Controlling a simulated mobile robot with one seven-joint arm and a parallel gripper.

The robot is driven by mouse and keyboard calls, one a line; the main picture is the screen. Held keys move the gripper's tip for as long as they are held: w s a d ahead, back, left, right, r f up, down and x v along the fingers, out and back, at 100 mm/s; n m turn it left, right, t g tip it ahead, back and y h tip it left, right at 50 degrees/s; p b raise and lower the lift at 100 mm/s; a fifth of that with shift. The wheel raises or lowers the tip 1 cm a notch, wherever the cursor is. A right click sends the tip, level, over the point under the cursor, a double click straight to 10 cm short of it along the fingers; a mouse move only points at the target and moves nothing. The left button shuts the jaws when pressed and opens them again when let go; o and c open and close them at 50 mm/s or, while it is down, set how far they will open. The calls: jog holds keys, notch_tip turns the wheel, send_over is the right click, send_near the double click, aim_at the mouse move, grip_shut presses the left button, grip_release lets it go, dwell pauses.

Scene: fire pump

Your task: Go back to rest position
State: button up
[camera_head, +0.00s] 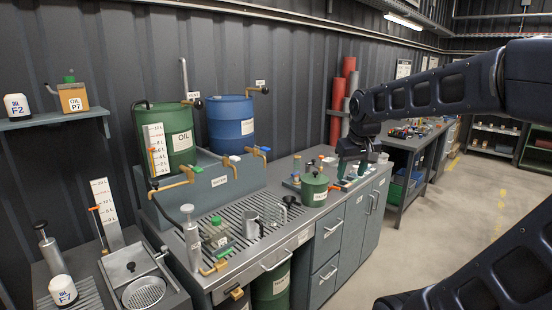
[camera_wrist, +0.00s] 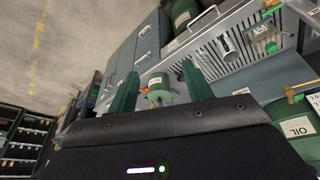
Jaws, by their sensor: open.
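My gripper (camera_head: 347,168) hangs from my black arm over the right part of the grey workbench (camera_head: 345,205), in the head view. Its two green fingers are apart in the wrist view (camera_wrist: 160,88), and I see nothing held between them. A green lidded pot (camera_head: 314,190) stands on the bench just left of my gripper. The pot also shows beyond the fingers in the wrist view (camera_wrist: 159,96). Whether a fingertip touches anything on the bench is unclear in the head view.
A green oil drum (camera_head: 168,138) and a blue drum (camera_head: 231,122) stand on a raised grey stand at the back. Red cylinders (camera_head: 336,108) stand against the wall. A second table (camera_head: 404,142) holds small items at the right. The floor (camera_head: 470,200) at right is clear.

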jog(key=s+d+f+m, duration=0.2)
jog(key=s+d+f, duration=0.2)
jog(key=s, duration=0.5)
jog(key=shift+d+f+m+t, duration=0.15)
jog(key=shift+d+m+t, duration=0.25)
jog(key=shift+d, duration=0.75)
